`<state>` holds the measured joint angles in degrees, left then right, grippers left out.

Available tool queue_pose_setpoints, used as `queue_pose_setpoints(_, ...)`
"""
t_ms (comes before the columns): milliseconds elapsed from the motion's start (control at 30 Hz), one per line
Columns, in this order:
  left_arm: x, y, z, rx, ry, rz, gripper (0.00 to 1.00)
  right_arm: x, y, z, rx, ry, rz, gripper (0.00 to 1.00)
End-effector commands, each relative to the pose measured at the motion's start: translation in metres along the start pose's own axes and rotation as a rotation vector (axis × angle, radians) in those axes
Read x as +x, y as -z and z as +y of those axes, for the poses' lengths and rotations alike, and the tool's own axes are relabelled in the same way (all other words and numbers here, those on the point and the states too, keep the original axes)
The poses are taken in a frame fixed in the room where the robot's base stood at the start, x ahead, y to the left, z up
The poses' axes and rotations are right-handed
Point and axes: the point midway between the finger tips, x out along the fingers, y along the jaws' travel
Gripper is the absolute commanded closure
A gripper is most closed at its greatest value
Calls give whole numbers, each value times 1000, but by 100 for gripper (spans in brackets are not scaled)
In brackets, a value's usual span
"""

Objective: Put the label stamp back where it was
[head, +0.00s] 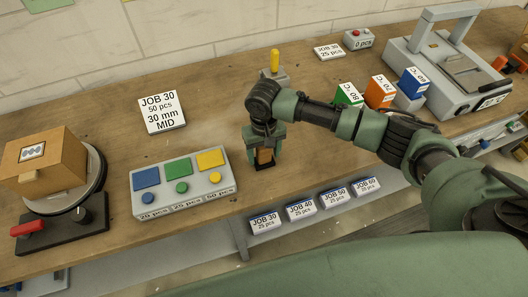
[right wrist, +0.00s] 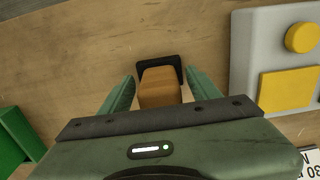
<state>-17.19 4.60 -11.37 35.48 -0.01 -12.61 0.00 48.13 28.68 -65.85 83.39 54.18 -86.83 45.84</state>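The label stamp, a small wooden block with a black base, shows in the head view (head: 264,156) below my right gripper (head: 264,146), near the table's front edge. In the right wrist view the stamp (right wrist: 160,90) lies between the two green fingers of my right gripper (right wrist: 160,76). The fingers are apart, with a strip of wood table visible on each side of the stamp, so the gripper is open around it. The stamp appears to rest on the table. My left gripper is not in view.
A grey panel (head: 215,190) with coloured buttons stands left of the stamp. A yellow-handled item (head: 274,62) is behind my wrist. Green (head: 349,94), orange (head: 380,92) and blue (head: 414,82) boxes stand right. Job cards (head: 265,222) hang below the front edge. A cardboard box (head: 42,160) sits far left.

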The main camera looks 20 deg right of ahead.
Motion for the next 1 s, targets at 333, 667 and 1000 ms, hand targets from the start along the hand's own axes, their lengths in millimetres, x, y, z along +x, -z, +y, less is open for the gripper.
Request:
queue_pose_setpoints(333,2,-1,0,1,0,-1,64,-7,1,0,-1,2,3,38)
queue_pose_setpoints(667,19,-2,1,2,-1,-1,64,-70,2,0,-1,2,6,38)
queue_pose_setpoints(1000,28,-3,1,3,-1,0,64,-119,1,0,0,1,1,38)
